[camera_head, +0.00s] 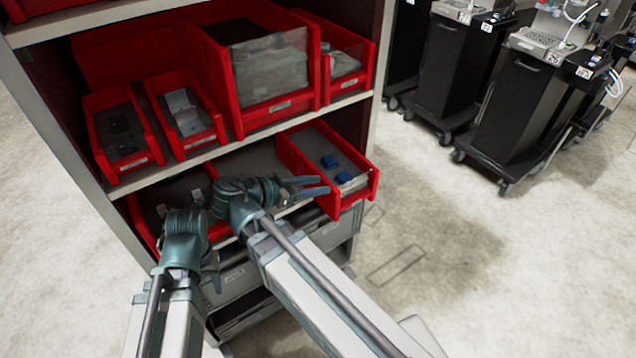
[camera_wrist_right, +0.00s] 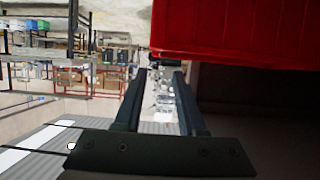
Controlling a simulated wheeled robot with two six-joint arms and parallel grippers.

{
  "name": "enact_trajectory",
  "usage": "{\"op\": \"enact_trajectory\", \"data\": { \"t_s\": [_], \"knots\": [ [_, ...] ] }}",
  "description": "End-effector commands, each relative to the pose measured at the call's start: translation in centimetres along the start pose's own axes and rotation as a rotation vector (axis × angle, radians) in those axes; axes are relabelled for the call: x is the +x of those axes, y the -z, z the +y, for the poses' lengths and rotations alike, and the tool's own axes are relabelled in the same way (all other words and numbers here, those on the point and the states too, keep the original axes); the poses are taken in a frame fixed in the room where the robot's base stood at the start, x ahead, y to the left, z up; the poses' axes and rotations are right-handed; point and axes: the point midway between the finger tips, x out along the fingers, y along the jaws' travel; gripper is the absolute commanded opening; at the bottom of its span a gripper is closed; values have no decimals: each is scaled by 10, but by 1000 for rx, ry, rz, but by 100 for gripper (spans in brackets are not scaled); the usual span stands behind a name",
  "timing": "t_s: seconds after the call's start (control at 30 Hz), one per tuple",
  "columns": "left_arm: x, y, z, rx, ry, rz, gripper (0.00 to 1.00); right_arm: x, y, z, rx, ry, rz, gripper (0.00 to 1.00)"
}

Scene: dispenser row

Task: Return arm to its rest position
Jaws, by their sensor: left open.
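My left gripper (camera_head: 214,274) is at the front of the shelf's lower row, pointing down beside the grey drawer unit. It is partly hidden by its own wrist, and I see nothing held in it. My right gripper (camera_head: 312,186) points right, in front of the lower right red bin (camera_head: 364,190), close to its left wall. In the right wrist view its two fingers (camera_wrist_right: 160,95) are apart with nothing held between them. A red bin wall (camera_wrist_right: 235,30) fills the upper right there, very near the fingertips.
The shelf unit (camera_head: 180,172) holds several red bins. A grey drawer unit (camera_head: 236,285) stands below. Black wheeled carts (camera_head: 520,100) stand at the upper right. The floor (camera_head: 480,250) to the right is clear.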

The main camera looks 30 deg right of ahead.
Motion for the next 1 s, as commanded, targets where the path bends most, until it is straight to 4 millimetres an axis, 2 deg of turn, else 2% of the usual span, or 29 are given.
{"op": "enact_trajectory", "data": {
  "t_s": [0.33, 0.47, 0.57, 0.67, 0.8, 1.0],
  "knots": [
    [-1, 0, 0, 0, 0, 0, 50, 0, 0, 0, -7, 1, -4, 40],
    [-13, -1, -1, 0, 0, 0, 50, -7, -5, 2, -124, 10, -76, 40],
    [-31, -2, -3, 0, 0, 0, 50, -20, -19, 5, -342, 48, -205, 40],
    [-50, -3, -5, 0, 0, 0, 50, -42, -38, 11, -621, 134, -365, 40],
    [-75, -4, -7, 0, 0, 0, 50, -81, -63, 20, -996, 326, -563, 40],
    [-100, -6, -10, -1, 0, 0, 50, -138, -86, 33, -1391, 658, -737, 40]
  ]
}}
